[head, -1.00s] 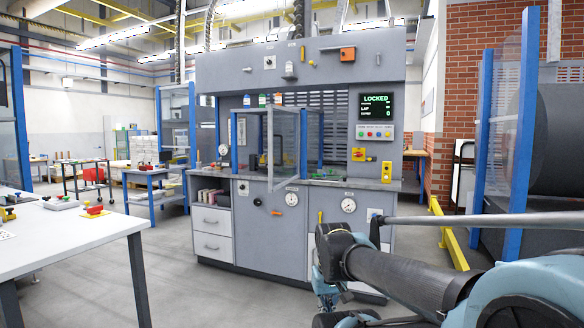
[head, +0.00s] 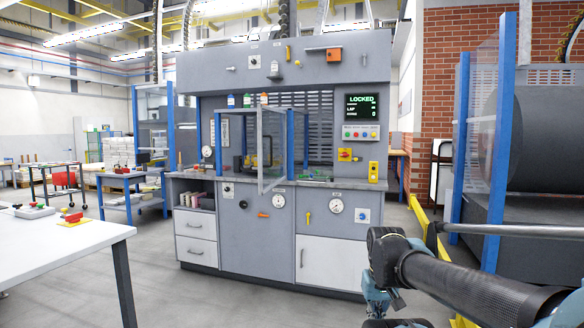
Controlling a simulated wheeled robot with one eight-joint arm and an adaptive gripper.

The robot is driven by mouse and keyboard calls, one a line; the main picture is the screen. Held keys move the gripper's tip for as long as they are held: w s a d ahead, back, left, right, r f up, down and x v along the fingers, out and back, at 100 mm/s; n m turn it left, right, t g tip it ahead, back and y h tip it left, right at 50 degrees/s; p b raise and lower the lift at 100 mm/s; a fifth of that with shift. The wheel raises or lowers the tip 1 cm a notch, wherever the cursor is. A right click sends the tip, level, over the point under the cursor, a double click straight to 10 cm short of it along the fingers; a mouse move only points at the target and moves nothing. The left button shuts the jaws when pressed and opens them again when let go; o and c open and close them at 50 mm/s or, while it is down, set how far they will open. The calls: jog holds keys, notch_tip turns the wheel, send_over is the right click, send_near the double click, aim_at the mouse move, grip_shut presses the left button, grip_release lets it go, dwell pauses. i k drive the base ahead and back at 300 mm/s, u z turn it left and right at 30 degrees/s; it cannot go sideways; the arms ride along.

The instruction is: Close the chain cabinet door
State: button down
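A cabinet with blue posts (head: 291,140) stands on the worktop of a large grey unit. Its clear, pale-framed door (head: 260,152) stands open, swung out toward me past the worktop edge. Green and yellow items show behind the panel; I cannot make out a chain. My arm is folded at the lower right, and my gripper (head: 382,298) hangs low in front of the unit's right end, well apart from the door. Its fingers are partly hidden by the arm and cut off by the frame, so their opening is unclear.
A white table (head: 60,245) stands at the near left. A display reading LOCKED (head: 362,107) is on the unit's right. A blue-framed guard with a large dark roll (head: 545,145) and a yellow rail (head: 422,215) stand at right. The floor between table and unit is clear.

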aim_at(262, 191)
jog(key=z, duration=0.05)
jog(key=i, duration=0.85)
jog(key=u, duration=0.75)
